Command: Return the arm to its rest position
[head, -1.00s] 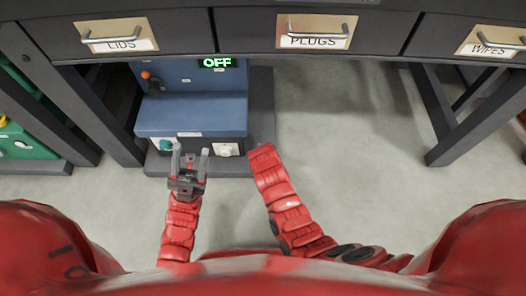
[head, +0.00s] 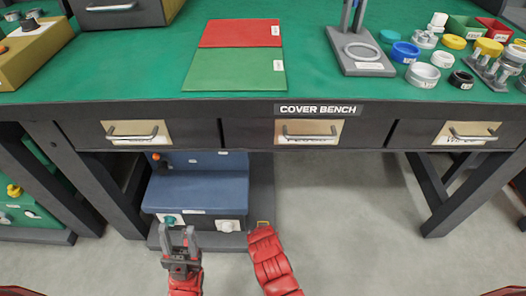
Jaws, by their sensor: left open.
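My left gripper (head: 180,241) is at the lower left of the head view, in front of the blue machine (head: 197,188) under the bench. Its grey fingers point up and are apart, with nothing seen between them. My right arm (head: 271,262) comes up from the bottom to the right of it, as red segments. Its gripper does not show.
The cover bench (head: 400,112) spans the view with three handled drawers below its top. On top lie a red mat (head: 240,33), a green mat (head: 236,70), a ring stand (head: 360,68) and several lids and rings at right. Open floor (head: 350,220) lies under the bench at right.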

